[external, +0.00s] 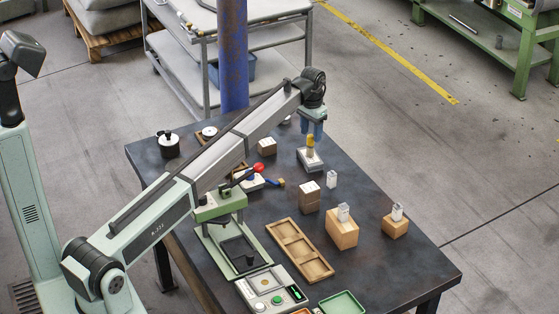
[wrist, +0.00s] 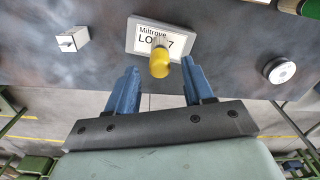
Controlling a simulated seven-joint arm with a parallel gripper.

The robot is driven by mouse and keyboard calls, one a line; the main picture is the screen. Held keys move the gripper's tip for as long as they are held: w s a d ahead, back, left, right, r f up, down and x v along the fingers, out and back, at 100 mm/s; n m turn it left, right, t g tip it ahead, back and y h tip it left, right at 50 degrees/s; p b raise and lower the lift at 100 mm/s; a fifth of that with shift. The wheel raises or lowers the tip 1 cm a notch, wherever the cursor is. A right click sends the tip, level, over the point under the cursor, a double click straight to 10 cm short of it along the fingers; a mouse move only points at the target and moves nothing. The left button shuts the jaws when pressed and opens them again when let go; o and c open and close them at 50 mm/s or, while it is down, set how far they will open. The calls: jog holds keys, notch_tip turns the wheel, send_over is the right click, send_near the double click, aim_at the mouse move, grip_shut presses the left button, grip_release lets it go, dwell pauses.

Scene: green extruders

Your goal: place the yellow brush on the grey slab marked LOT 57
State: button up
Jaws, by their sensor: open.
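The yellow brush (external: 310,142) stands upright on the grey slab (external: 316,165) near the table's far edge. In the wrist view the brush (wrist: 161,68) hides part of the label on the slab (wrist: 133,37), where "LO" and "7" can be read. My gripper (external: 313,131) is open, with its blue fingers just above the brush in the external view. In the wrist view the brush top shows between the two fingertips of my gripper (wrist: 158,66), with gaps on both sides. The fingers do not appear to touch it.
A red-knobbed lever press (external: 222,204), a wooden tray (external: 300,250) and blocks are nearer.

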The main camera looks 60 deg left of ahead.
notch_tip(320, 180, up, 8)
jog(key=shift+r, duration=0.15)
dwell(0.4)
